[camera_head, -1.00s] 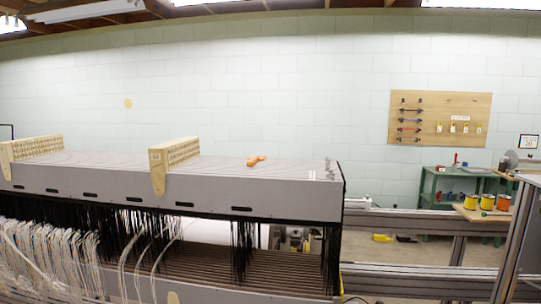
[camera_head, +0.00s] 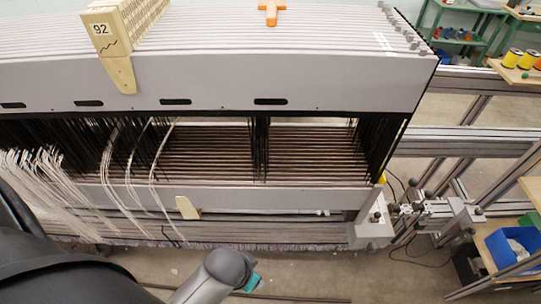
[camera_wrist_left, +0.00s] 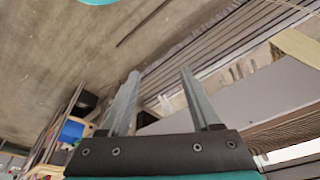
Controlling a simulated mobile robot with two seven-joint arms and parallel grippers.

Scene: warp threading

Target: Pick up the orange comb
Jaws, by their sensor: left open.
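The orange comb (camera_head: 270,11) lies on the flat grey top of the loom frame, at the top edge of the head view, where part of it is cut off. My left gripper shows in the left wrist view (camera_wrist_left: 160,74), with its two fingers apart and nothing between them. My left arm enters the head view from the lower left, in front of the loom and well away from the comb. The comb does not show in the left wrist view. My right gripper is in neither view.
A cream block marked 92 (camera_head: 128,24) stands on the loom top left of the comb. White threads (camera_head: 50,185) hang at the left. Metal rails and a blue bin (camera_head: 513,246) are at the right. The loom top around the comb looks clear.

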